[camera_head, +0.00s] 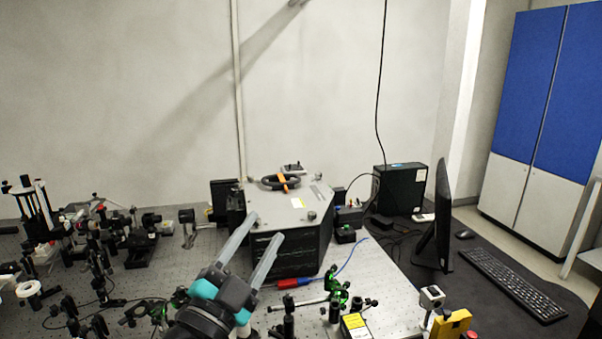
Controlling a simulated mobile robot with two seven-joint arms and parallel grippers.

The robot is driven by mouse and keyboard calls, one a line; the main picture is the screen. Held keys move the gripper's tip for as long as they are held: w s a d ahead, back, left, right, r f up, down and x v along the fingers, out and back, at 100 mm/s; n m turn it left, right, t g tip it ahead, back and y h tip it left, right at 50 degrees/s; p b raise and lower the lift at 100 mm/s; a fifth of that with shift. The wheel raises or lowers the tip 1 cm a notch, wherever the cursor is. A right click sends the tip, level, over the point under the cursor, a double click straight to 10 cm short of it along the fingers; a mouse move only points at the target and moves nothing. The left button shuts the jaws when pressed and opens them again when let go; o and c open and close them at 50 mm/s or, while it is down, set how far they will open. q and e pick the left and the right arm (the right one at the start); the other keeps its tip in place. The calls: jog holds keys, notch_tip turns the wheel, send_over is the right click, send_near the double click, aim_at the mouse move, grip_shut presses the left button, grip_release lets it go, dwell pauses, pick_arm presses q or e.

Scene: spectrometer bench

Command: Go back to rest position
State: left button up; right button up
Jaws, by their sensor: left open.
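My left gripper (262,238) reaches up from the bottom middle, with two long grey fingers and teal parts at their base. Its fingers are apart and nothing is between them. In this view the fingers lie in front of the left side of the spectrometer box (296,252), a dark box with a grey top and a black and orange item on it. I cannot tell how far the fingertips are from the box. My right gripper is not in view.
The optical table (381,280) carries many small mounts at the left and front. A red and blue tool (291,282) lies before the box. A monitor (443,215), a keyboard (512,282) and a black computer (399,188) stand right. Blue and white cabinets (545,100) stand behind.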

pick_arm(q)
jog(key=s+a+f+n+g+y, duration=0.3)
jog(key=a+f+n+y, duration=0.15)
jog(key=f, duration=0.35)
jog(key=s+a+f+n+g+y, duration=0.2)
jog(key=a+f+n+g+y, duration=0.15)
jog(key=f+n+y, duration=0.35)
jog(key=s+a+f+n+g+h, duration=0.1)
jog(key=s+f+g, duration=0.4)
jog(key=s+f, duration=0.45)
jog(key=s+a+f+g+h, duration=0.15)
jog(key=s+f+g, duration=0.45)
jog(key=s, duration=0.6)
notch_tip(320, 180, down, 32)
jog(key=s+b, duration=0.3)
jog(key=b, duration=0.5)
jog(key=s+a+f+g+b, duration=0.1)
jog(key=s+f+b, duration=0.2)
jog(key=s+f, duration=0.4)
jog(key=s+a+f+b, duration=0.1)
jog(key=s+f+b, duration=0.2)
jog(key=s+f, duration=0.4)
notch_tip(320, 180, down, 5)
jog(key=shift+r+g+b, duration=0.2)
jog(key=shift+g+b, duration=0.15)
jog(key=shift+b, duration=0.05)
